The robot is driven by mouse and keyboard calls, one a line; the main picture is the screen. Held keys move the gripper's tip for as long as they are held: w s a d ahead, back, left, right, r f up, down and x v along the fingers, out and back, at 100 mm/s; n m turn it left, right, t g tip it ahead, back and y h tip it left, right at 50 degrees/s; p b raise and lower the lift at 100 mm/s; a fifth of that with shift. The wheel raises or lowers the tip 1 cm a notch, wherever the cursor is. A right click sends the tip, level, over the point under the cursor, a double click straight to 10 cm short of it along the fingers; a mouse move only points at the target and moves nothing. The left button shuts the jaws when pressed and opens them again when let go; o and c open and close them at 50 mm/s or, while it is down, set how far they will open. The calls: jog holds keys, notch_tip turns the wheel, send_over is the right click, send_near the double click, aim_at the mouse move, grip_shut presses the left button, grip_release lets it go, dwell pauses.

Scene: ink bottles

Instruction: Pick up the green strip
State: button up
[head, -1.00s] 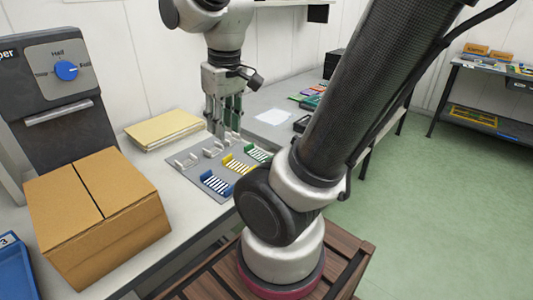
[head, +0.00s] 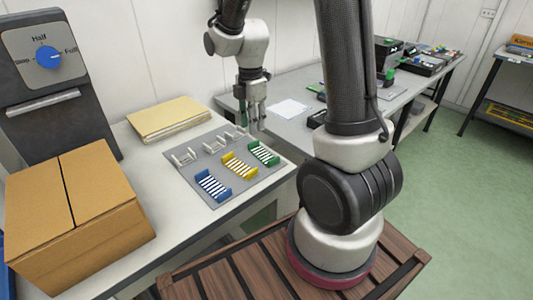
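The green strip (head: 264,154) lies at the right end of a row on a grey mat (head: 209,168). It has green ends and pale stripes between them. A yellow strip (head: 239,166) and a blue strip (head: 213,186) lie to its left on the same mat. My gripper (head: 256,124) points down above the far right edge of the mat, behind the green strip and apart from it. Its fingers are small in the head view, and I cannot tell how far apart they are. I see nothing held in it.
Pale white holders (head: 215,143) stand along the back of the mat. A cardboard box (head: 75,215) and a stack of yellow folders (head: 168,118) are on the left. A white sheet (head: 288,108) lies on the bench behind. My arm's lower links stand close on the right.

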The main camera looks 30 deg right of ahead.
aim_at(263, 153)
jog(key=f, duration=0.6)
jog(key=shift+s+f, duration=0.25)
jog(key=shift+f, duration=0.05)
grip_shut()
